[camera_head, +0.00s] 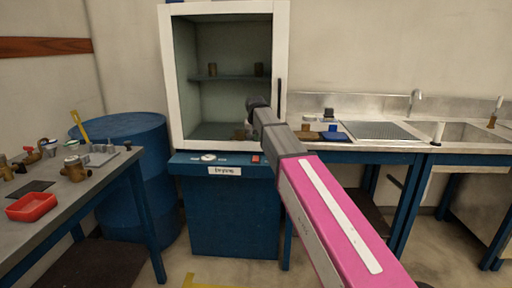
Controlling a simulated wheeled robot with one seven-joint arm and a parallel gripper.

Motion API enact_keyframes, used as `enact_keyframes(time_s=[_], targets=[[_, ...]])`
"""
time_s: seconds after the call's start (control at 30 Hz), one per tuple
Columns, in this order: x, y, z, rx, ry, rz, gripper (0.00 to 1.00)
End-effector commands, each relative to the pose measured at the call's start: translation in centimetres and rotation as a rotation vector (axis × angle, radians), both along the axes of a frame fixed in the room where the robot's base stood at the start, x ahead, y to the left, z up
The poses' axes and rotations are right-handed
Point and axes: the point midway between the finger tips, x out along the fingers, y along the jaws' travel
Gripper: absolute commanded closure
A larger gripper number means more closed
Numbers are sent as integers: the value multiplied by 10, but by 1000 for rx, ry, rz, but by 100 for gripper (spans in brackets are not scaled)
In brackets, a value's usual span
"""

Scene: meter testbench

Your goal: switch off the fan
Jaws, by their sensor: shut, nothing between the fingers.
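No fan can be made out as such. A white-framed cabinet (281,60) stands on a blue base (230,215) with a white label (225,170), whose text is too small to read surely. On the ledge at the front of the base are a small red switch-like piece (256,159) at the right and a round white dial-like piece (208,157) at the left. My arm reaches in from the lower right. My gripper (249,130) is small and dark, in front of the cabinet opening, above the red piece and apart from it. It is shut and empty.
A grey bench (110,165) with brass fittings (74,168) and a red tray (31,206) stands at the left. A blue drum (140,140) is behind it. A steel counter (380,132) with a sink is at the right. Two small brown items sit on the cabinet shelf (230,78).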

Motion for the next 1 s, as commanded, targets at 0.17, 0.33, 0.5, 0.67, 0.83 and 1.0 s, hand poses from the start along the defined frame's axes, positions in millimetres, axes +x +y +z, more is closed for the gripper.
enact_keyframes(time_s=[0.17,0.33,0.5,0.67,0.83,1.0], targets=[[-8,0,23,0,-1,0,100],[-11,1,32,0,0,0,100],[-12,1,34,0,0,0,100],[-12,1,34,0,0,0,100],[-8,4,36,0,-2,1,100],[-2,11,40,0,-4,1,100]])
